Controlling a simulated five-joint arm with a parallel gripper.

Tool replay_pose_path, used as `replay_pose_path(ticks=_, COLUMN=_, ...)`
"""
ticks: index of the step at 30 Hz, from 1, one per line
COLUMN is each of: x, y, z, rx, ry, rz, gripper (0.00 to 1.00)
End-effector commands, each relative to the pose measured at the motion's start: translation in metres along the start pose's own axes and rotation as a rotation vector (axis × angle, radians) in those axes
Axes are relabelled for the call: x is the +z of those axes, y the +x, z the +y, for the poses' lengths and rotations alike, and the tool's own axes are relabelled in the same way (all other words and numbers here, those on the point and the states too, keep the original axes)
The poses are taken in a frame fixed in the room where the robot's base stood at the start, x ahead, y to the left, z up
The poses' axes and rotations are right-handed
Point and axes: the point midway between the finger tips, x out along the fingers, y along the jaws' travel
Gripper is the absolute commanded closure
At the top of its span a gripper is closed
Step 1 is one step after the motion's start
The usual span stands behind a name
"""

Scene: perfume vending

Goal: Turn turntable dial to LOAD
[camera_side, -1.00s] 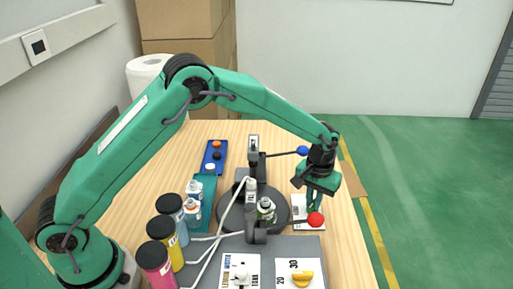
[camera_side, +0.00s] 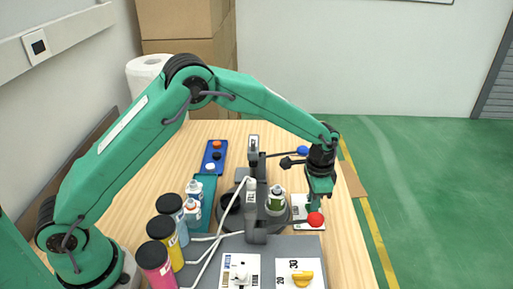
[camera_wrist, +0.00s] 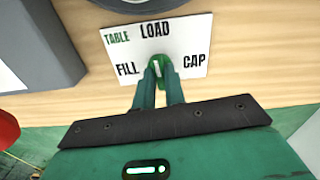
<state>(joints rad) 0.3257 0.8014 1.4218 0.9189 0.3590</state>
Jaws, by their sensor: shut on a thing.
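The turntable dial (camera_wrist: 157,62) is a small green knob with a white mark, on a white card (camera_wrist: 115,55) marked TABLE. LOAD is at its top, FILL at left, CAP at right. The white mark points up the card, roughly at LOAD. My gripper (camera_wrist: 158,70) is shut on the dial; the fingers partly cover it. In the side view my gripper (camera_side: 314,205) reaches down over the card, and the dial is hidden there. The round dark turntable (camera_side: 242,224) carries a small white-labelled bottle (camera_side: 276,203) on its right side, and a dark empty-looking holder at left.
A red ball knob (camera_side: 315,219) stands close to my gripper. A blue ball (camera_side: 302,151) on a lever is behind it. A grey panel with a yellow dial (camera_side: 302,279) lies in front. Several coloured bottles (camera_side: 161,230) stand at left.

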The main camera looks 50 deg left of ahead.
Motion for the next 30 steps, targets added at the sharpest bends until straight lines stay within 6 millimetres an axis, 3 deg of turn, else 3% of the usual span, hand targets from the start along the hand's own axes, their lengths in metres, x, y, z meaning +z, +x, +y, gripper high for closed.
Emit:
replay_pose_path(ticks=8, x=-0.0005, y=-0.0019, z=-0.0003, rx=-0.001, ry=0.091, rz=0.002, gripper=1.00)
replay_pose_path(ticks=21, x=-0.0006, y=-0.0021, z=-0.0003, rx=-0.001, ry=0.101, rz=0.003, gripper=1.00)
replay_pose_path(ticks=22, x=-0.0006, y=-0.0021, z=-0.0003, rx=-0.001, ry=0.101, rz=0.003, gripper=0.82)
replay_pose_path(ticks=24, x=-0.0006, y=-0.0019, z=-0.0003, rx=-0.001, ry=0.101, rz=0.002, gripper=0.69)
replay_pose_path(ticks=30, x=-0.0003, y=-0.0009, z=-0.0001, rx=-0.001, ry=0.101, rz=0.001, gripper=0.66)
